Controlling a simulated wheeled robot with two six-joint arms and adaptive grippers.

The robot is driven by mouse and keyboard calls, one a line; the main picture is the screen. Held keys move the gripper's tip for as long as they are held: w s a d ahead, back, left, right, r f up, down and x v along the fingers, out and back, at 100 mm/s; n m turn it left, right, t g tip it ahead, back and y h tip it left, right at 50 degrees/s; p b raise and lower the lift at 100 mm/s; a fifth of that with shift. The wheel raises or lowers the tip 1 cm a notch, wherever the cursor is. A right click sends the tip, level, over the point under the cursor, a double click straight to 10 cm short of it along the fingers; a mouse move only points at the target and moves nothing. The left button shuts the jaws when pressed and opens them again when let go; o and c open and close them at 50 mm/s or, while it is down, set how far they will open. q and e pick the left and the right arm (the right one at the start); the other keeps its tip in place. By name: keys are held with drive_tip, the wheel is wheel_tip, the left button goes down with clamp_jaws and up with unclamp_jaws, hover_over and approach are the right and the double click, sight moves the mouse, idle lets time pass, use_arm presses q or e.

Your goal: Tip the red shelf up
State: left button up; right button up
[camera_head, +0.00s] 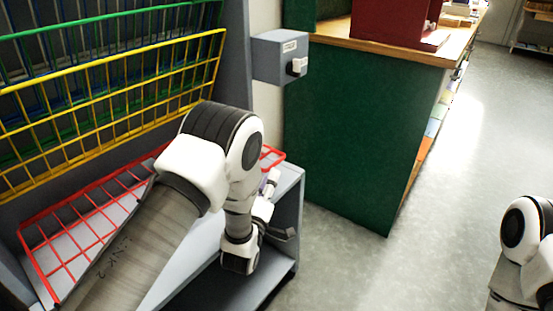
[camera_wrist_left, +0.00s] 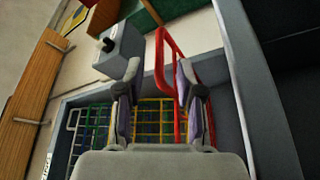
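The red shelf (camera_head: 68,252) is a wire rack lying lowered, nearly flat, in the head view. My left arm covers its middle. In the left wrist view the red shelf's bent rail (camera_wrist_left: 160,62) shows between and beyond the fingers, close to the right finger. My left gripper (camera_head: 268,183) is at the shelf's right end, partly hidden by its own wrist. In the left wrist view the left gripper (camera_wrist_left: 157,80) has its two fingers wide apart. Contact with the rail cannot be told. My right gripper is outside the view.
Yellow (camera_head: 120,88), green and blue wire shelves stand tipped up behind the red one. A grey box with a black knob (camera_head: 280,57) is mounted on the right. A green cabinet (camera_head: 355,125) stands beyond it. Clear floor (camera_head: 470,150) lies to the right.

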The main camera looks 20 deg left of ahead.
sight(276, 162)
use_arm(q)
drive_tip(key=b+x, duration=0.1)
drive_tip(key=x, duration=0.5)
drive_tip(key=shift+f, duration=0.1)
drive_tip(key=shift+w, duration=0.35)
drive_tip(key=shift+c, duration=0.3)
clamp_jaws()
drive_tip(key=shift+r, duration=0.25)
